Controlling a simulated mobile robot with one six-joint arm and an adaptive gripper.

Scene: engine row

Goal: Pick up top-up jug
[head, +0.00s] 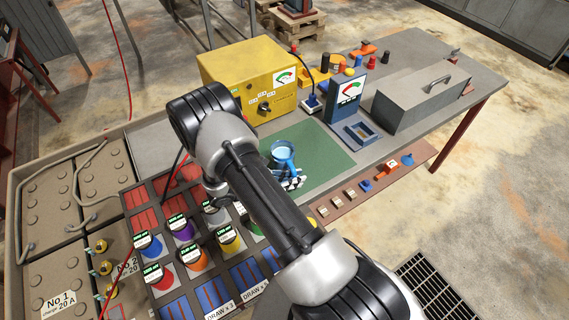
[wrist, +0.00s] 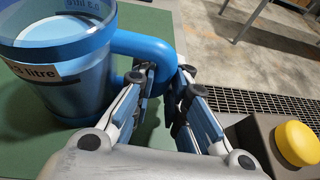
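The top-up jug is a blue, see-through vessel with a white litre label; in the head view the jug (head: 283,154) is over the green mat (head: 318,147). In the wrist view the jug (wrist: 72,62) fills the upper left, with its thick blue handle (wrist: 150,45) reaching right. My gripper (wrist: 166,82) has its two fingers closed in on either side of the handle, with the handle between the pads.
A yellow meter box (head: 240,75), a blue gauge stand (head: 345,98) and a grey toolbox (head: 420,98) stand on the bench. Coloured pots (head: 195,257) fill the near rack. A yellow cap (wrist: 297,143) is right of my gripper in the wrist view.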

